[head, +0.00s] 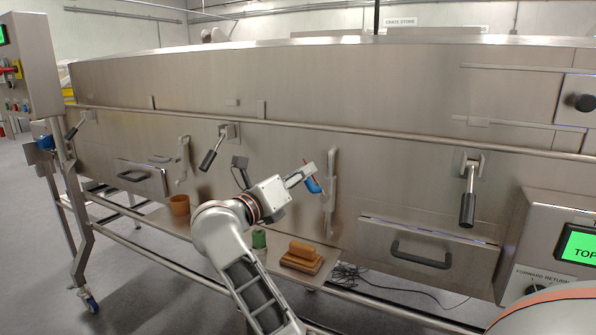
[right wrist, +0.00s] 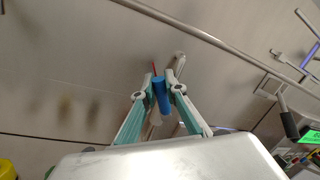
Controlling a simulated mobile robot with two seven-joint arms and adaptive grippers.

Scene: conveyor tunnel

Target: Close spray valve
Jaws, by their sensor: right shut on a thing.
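The spray valve shows as a blue handle (head: 314,186) with a thin red part above it, in front of the tunnel's steel side wall, left of a vertical pipe. In the right wrist view the blue handle (right wrist: 161,95) lies between the two fingertips. My right gripper (head: 306,178), also in the right wrist view (right wrist: 158,92), is shut on this handle. The valve body is mostly hidden behind the gripper. My left gripper is not in view.
A vertical grab bar (head: 330,190) stands just right of the valve. Black-handled levers (head: 468,208) (head: 211,160) hang on the wall. A drawer (head: 420,253) is at lower right.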

